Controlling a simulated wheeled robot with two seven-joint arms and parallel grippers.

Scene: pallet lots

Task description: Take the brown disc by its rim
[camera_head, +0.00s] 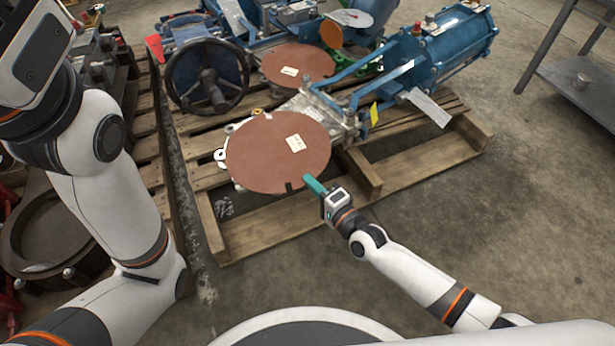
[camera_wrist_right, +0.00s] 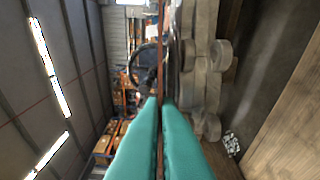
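A large brown disc (camera_head: 262,160) with a white label lies over the flange of a valve on the wooden pallet, in the middle of the head view. My right gripper (camera_head: 309,180) is at its near right rim. In the right wrist view the disc (camera_wrist_right: 161,60) is seen edge-on as a thin brown strip. It runs between the two teal fingers of my right gripper (camera_wrist_right: 160,105), which are closed against it on both sides. My left arm stands at the left of the head view; its fingers are out of frame.
A second brown disc (camera_head: 285,70) lies farther back. A black handwheel (camera_head: 190,98) stands at the back left, and a blue actuator (camera_head: 450,45) at the back right. A grey metal table (camera_head: 575,85) is at the right. The floor right of the pallet is clear.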

